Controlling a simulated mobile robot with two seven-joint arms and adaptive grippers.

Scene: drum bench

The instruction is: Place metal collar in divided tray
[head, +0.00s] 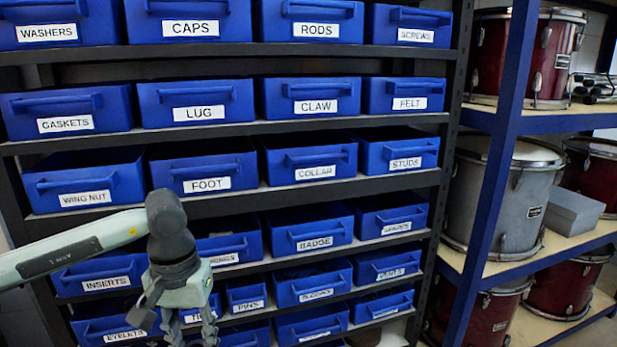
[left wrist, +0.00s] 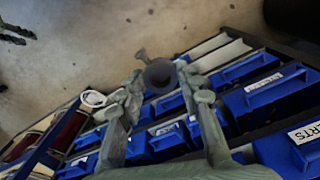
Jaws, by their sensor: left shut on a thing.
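My left gripper (head: 193,335) hangs in front of the lower left bins in the head view, fingers pointing down. In the left wrist view my left gripper (left wrist: 160,82) is shut on a dark grey round piece with a short stem, which seems to be the metal collar (left wrist: 160,74). It sits between the two fingertips. The head view does not show the held piece clearly. I cannot make out a divided tray in either view. A dark pronged shape at the upper left of the left wrist view looks like my right gripper (left wrist: 13,34); its fingers are too small to judge.
A dark rack (head: 240,128) holds rows of labelled blue bins, including a collar bin (head: 310,160). A blue-post shelf (head: 490,160) on the right holds drums, with a grey box (head: 573,210). Open floor (left wrist: 110,40) lies beyond the bins in the left wrist view.

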